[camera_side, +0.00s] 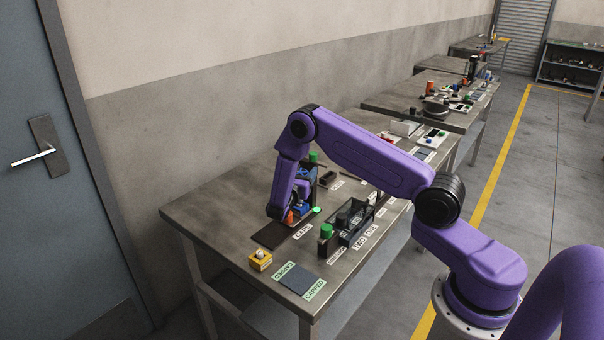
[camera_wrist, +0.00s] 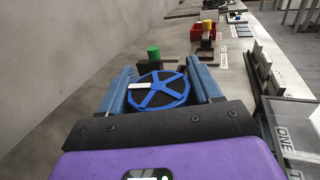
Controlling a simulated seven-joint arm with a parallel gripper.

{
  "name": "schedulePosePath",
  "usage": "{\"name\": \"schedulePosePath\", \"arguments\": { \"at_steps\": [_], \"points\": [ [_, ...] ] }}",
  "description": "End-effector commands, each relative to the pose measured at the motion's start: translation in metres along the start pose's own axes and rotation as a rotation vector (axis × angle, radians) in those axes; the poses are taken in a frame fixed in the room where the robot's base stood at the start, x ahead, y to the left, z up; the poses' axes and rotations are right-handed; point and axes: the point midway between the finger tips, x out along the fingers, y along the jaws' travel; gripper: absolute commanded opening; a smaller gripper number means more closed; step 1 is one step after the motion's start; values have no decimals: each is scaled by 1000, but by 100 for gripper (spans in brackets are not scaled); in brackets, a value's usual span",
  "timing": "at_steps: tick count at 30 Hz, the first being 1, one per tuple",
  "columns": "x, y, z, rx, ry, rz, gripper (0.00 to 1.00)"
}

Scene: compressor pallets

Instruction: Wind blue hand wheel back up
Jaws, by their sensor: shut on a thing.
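The blue hand wheel (camera_wrist: 158,92) shows from above in the wrist view, with a ring, several spokes and a small white mark on its left side. My gripper (camera_wrist: 160,70) has a blue finger on each side of the wheel and is shut on its rim. In the side view my gripper (camera_side: 303,200) points down over the near bench, and the arm partly covers the spot. What the wheel is mounted on is mostly hidden.
A green cylinder (camera_wrist: 153,53) stands just beyond the wheel. In the side view a dark tray (camera_side: 352,218) lies right of my gripper, another green-topped part (camera_side: 326,231) stands before it, and a yellow box (camera_side: 260,260) sits near the front edge.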

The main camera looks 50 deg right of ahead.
Motion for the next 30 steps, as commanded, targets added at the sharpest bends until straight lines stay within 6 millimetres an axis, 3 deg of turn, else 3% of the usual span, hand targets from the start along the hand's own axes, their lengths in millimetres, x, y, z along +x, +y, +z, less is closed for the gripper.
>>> {"name": "schedulePosePath", "arguments": {
  "at_steps": [21, 30],
  "points": [
    [-3, 8, -1, -2, 4, 585, 33],
    [-5, 10, 0, 0, 1, 754, 33]
  ]
}}
